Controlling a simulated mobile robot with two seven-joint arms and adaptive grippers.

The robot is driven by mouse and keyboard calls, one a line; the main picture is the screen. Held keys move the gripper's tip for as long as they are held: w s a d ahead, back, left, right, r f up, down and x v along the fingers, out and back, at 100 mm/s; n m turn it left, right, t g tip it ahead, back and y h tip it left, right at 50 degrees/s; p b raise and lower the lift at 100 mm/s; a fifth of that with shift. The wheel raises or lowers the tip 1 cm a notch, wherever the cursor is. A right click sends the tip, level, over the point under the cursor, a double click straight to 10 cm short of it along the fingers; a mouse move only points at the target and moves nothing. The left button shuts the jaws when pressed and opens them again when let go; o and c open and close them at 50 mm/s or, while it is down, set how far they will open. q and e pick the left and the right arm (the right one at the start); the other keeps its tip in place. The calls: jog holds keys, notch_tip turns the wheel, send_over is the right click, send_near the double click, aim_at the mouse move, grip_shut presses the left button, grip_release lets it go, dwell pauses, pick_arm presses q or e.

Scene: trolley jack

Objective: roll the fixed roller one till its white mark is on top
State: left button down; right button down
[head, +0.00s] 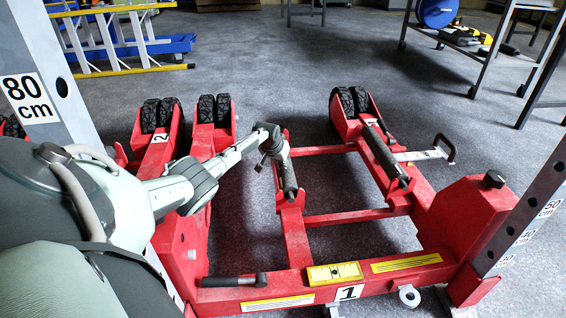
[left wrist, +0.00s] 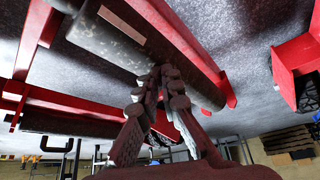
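The red trolley jack marked 1 (head: 348,292) has two dark rollers. One roller (head: 287,172) lies along its left rail, and another roller (head: 385,155) lies along the right rail. I cannot tell from a label which is the fixed one. My left gripper (head: 272,148) is at the far end of the left roller. In the left wrist view, the left gripper's fingertips (left wrist: 165,74) are close together, right by the underside of a grey, worn roller (left wrist: 105,45). Contact is unclear. A pale strip (left wrist: 122,24) shows on that roller. My right gripper is not in view.
A second red jack part marked 2 (head: 160,138) with black wheels stands left. A grey post marked 80 cm (head: 28,98) stands at the left edge, and another marked post (head: 525,215) at the right. A metal handle (head: 430,153) juts out right.

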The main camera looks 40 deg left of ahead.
pick_arm(q)
jog(key=shift+d+p, duration=0.25)
jog(key=shift+p, duration=0.15)
dwell(0.7)
jog(key=shift+r+p, duration=0.45)
notch_tip(320, 180, up, 4)
jog(key=p, duration=0.4)
jog(key=shift+a+r, duration=0.1)
jog(key=shift+r, duration=0.15)
jog(key=shift+f, duration=0.15)
